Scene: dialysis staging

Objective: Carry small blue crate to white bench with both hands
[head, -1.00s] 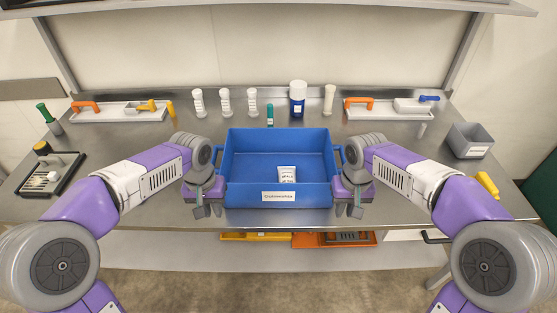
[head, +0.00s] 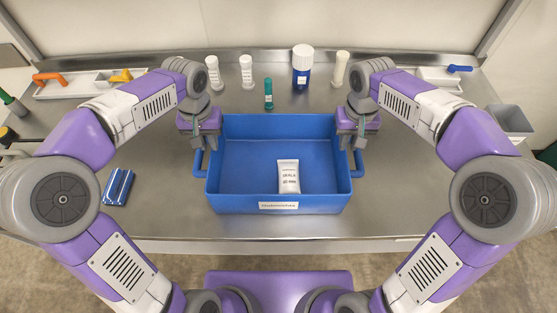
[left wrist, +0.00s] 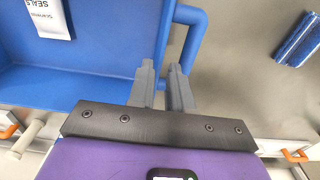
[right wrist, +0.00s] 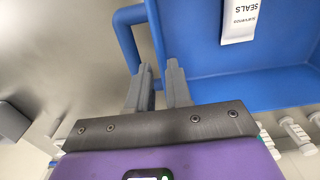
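The small blue crate (head: 278,203) stands upright on the grey metal table, with a white "SEALS" packet (head: 288,175) inside and a label on its front. Its left handle shows in the left wrist view (left wrist: 197,32) and its right handle in the right wrist view (right wrist: 124,35). My left gripper (left wrist: 162,66) is open at the far end of the left handle, beside the crate wall. My right gripper (right wrist: 157,66) is open at the far end of the right handle. A gap shows between the fingers of each. Contact with the handles cannot be told. I cannot identify a white bench.
The metal table (head: 405,200) is clear on both sides of the crate, except for a small blue object (head: 117,187) at left. A grey bin (head: 510,122) is at right.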

